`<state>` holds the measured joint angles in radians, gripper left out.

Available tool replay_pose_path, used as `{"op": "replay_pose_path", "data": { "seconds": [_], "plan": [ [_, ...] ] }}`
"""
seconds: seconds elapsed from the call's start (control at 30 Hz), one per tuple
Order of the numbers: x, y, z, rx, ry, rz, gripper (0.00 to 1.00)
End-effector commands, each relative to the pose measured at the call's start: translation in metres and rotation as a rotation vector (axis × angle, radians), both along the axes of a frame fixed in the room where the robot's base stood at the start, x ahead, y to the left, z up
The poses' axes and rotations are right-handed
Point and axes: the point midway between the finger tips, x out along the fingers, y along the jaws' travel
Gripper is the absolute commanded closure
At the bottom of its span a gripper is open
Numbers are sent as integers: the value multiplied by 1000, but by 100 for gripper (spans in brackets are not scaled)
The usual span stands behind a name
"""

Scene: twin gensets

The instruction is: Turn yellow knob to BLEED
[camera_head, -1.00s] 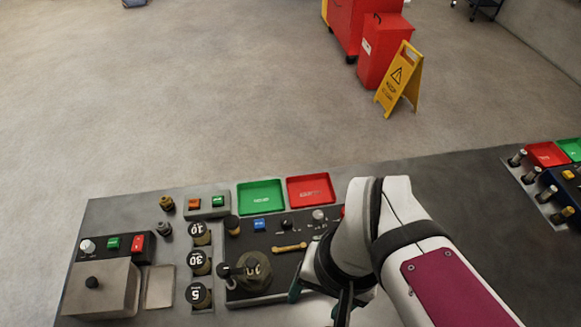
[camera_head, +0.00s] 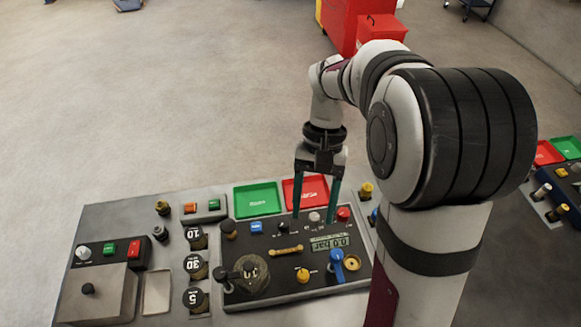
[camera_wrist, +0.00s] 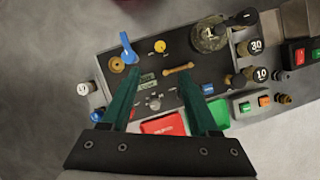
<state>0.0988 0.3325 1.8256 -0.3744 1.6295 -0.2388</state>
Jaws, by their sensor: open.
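The small yellow knob (camera_head: 302,275) sits on the dark control panel (camera_head: 262,289), between the brass bar handle and the blue lever. In the wrist view the yellow knob (camera_wrist: 160,46) lies beyond my fingertips, near the panel's far edge. The markings around it are too small to read. My gripper (camera_head: 313,219) points down with teal fingers apart and nothing between them. It is over the panel's back part, behind the yellow knob and apart from it. In the wrist view my gripper (camera_wrist: 159,75) frames the display and a grey knob.
The brass bar handle (camera_head: 286,250) and a large round valve (camera_head: 250,274) are to the left. Green (camera_head: 257,200) and red (camera_head: 306,191) trays lie behind the panel.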

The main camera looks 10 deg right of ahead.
Motion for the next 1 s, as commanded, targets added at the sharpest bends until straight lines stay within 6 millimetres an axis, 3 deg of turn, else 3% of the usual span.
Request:
{"op": "replay_pose_path", "data": {
  "seconds": [0.17,0.5,0.7,1.0],
  "plan": [
    [-6,2,-12,1,3,1,39],
    [-36,15,-89,1,5,1,39],
    [-50,21,-125,1,3,0,39],
    [-57,24,-145,0,0,-1,39]
  ]
}}
